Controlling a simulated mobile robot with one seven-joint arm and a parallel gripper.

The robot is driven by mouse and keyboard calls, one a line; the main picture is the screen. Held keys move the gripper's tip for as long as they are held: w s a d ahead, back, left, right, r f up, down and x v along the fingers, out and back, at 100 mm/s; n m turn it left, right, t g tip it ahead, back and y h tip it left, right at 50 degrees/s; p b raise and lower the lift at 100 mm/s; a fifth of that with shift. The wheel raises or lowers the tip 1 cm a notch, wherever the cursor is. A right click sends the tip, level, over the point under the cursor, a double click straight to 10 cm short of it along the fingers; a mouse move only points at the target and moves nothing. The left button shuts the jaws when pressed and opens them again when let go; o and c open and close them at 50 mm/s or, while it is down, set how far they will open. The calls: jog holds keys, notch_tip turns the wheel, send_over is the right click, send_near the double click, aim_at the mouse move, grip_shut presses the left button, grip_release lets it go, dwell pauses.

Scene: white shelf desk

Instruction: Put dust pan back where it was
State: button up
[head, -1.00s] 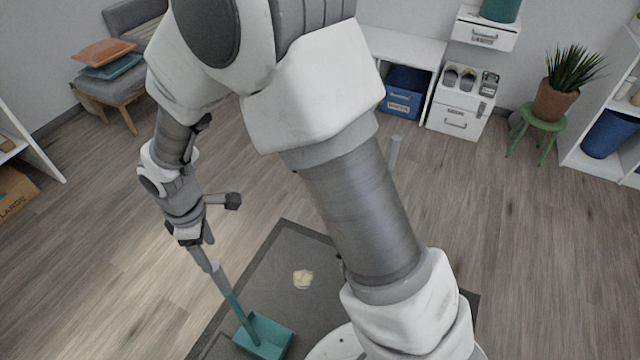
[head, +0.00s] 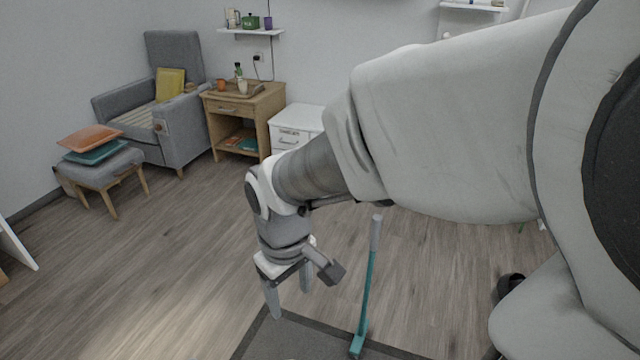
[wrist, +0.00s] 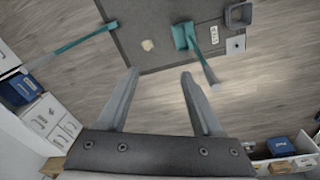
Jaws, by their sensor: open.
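The teal dust pan (wrist: 181,36) is on the dark grey mat in the wrist view. Its handle (wrist: 207,71), teal then grey at the end, extends toward the camera, just beyond my right-hand finger in the picture. My gripper (wrist: 160,73) is open, with nothing between its fingers. In the head view my gripper (head: 290,302) points down near the mat's edge. The dust pan is not visible there. A teal tool with a long grey-ended handle (head: 369,275) is to the right of my gripper. A long teal handle (wrist: 83,40) also shows at the left in the wrist view.
The mat (head: 285,340) holds a pale crumpled scrap (wrist: 148,45) and a small grey bin (wrist: 239,15). An armchair (head: 176,105), footstool (head: 100,171) and wooden side table (head: 245,110) stand behind. The wood floor left of my gripper is clear.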

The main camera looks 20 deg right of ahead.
jog(key=s+d+r+m+t, duration=0.2)
jog(key=s+r, duration=0.1)
jog(key=r, duration=0.2)
jog(key=s+d+r+m+t, duration=0.2)
jog(key=s+d+r+m, duration=0.1)
jog(key=r, duration=0.3)
jog(key=shift+s+d+r+t, duration=0.15)
jog(key=shift+s+d+t, duration=0.15)
jog(key=shift+s, duration=0.15)
